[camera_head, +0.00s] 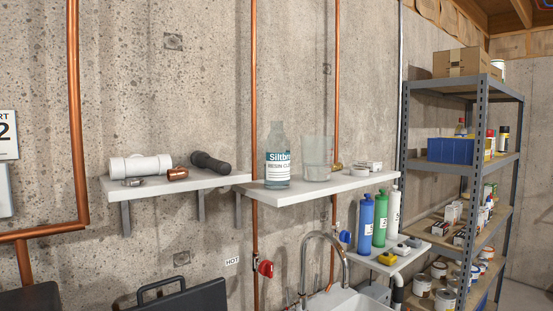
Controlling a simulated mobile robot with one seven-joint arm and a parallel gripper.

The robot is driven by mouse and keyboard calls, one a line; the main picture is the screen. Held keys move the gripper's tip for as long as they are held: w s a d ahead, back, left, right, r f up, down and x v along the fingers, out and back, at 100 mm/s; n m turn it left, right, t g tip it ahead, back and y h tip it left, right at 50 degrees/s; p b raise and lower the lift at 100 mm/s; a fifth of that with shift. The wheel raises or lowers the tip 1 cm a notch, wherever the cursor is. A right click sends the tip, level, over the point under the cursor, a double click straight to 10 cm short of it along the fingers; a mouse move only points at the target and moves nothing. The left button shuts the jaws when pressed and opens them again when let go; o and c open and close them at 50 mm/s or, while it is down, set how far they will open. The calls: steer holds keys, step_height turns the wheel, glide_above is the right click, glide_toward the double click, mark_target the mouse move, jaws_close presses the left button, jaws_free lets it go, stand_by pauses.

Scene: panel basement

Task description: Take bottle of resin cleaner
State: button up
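The bottle of resin cleaner (277,158) is clear, with a white and teal label reading "Siltbr..." and "RESIN CL...". It stands upright near the left end of a white wall shelf (300,192). My gripper is not in view, so its state and its distance from the bottle do not show.
A clear beaker (317,158) stands close to the bottle's right. Copper pipes (254,100) run up the wall. A faucet (325,240) and sink (345,302) are below. A metal rack (404,150) stands right.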

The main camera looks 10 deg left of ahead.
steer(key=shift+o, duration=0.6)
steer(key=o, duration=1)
